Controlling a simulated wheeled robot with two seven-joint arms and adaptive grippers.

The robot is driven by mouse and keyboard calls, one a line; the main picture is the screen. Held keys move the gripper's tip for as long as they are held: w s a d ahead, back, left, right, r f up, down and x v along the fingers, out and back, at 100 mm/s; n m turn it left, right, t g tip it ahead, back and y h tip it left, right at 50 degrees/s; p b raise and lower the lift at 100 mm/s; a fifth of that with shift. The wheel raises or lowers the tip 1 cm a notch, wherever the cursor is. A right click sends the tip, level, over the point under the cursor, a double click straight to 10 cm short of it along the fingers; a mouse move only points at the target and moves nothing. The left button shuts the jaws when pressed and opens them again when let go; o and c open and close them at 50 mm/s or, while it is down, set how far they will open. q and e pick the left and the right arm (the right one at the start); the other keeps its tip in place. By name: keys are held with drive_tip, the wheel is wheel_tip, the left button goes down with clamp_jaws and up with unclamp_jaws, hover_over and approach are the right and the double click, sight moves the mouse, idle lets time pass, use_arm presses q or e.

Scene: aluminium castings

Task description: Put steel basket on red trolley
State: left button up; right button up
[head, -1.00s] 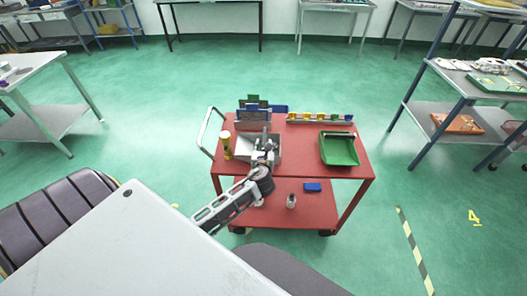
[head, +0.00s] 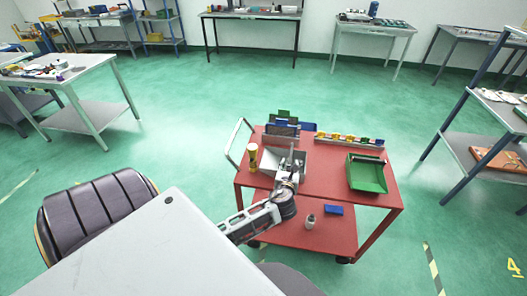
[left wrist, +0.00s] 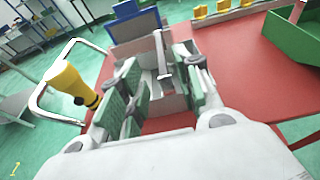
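The red trolley (head: 325,184) stands ahead, beyond the corner of a pale table. The steel basket (head: 297,164), a grey open box, sits on its top shelf at the left, partly hidden by my left gripper (head: 289,168). In the left wrist view, the basket (left wrist: 176,104) lies just beyond and below the gripper (left wrist: 157,80). Its green-padded fingers are apart, with an upright grey bar of the basket showing between them. I see no firm grip on it. My right gripper is in neither view.
A yellow-black torch (head: 252,157) stands left of the basket. A green bin (head: 367,174) and a row of small coloured bins (head: 349,140) share the shelf. The pale table (head: 140,250) and a dark chair (head: 95,212) are near. Open floor lies behind the trolley.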

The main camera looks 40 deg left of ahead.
use_arm(q)
drive_tip(key=d+f+n+h, duration=0.6)
drive_tip(key=d+f+n, duration=0.3)
drive_tip(key=d+n, duration=0.2)
drive_tip(key=s+f+n+g+h, duration=0.1)
drive_tip(key=s+f+n+g, duration=0.35)
drive_tip(key=f, duration=1.25)
drive_tip(key=s+f+n+g, duration=0.3)
drive_tip(key=s+f+n, duration=0.3)
drive_tip(key=s+f, duration=1.3)
drive_tip(key=s+f+n+g, duration=0.2)
drive_tip(key=s+f, duration=0.3)
drive_tip(key=s, duration=0.7)
drive_tip(key=s+a+f+n+g, duration=0.1)
drive_tip(key=s+f+n, duration=0.3)
drive_tip(key=s, duration=0.8)
drive_tip(key=shift+s+a+f+g+h, duration=0.3)
drive_tip(key=shift+f+g+h, duration=0.15)
drive_tip(key=shift+f, duration=0.15)
